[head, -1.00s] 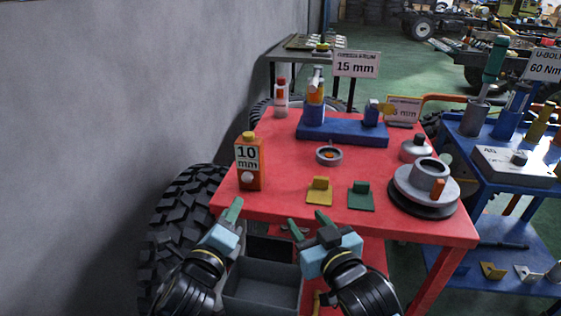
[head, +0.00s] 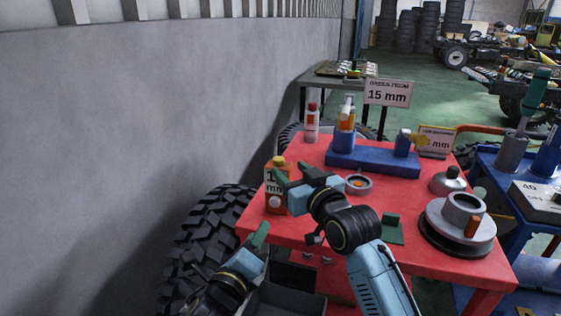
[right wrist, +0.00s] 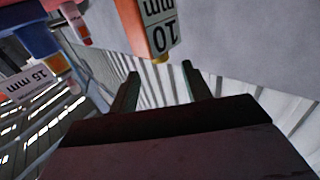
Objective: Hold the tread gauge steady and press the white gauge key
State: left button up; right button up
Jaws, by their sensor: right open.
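The tread gauge (head: 271,186) is an orange box with a yellow top and a 10 mm label, upright on the red table's left side. The white gauge key (head: 273,203) is a small pale spot low on its front. My right gripper (head: 292,172) is open and empty beside the gauge's upper right, partly covering it. In the right wrist view the gauge (right wrist: 148,22) appears upside down, beyond the spread fingers (right wrist: 159,82). My left gripper (head: 262,234) is low at the table's front left edge, below the gauge; only one finger shows clearly.
A large tyre (head: 208,240) stands left of the table, near the grey wall.

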aim_at(281, 162)
jog(key=shift+x, duration=3.4)
grip_shut()
pick_arm(q)
jog(key=shift+c, duration=0.3)
grip_shut()
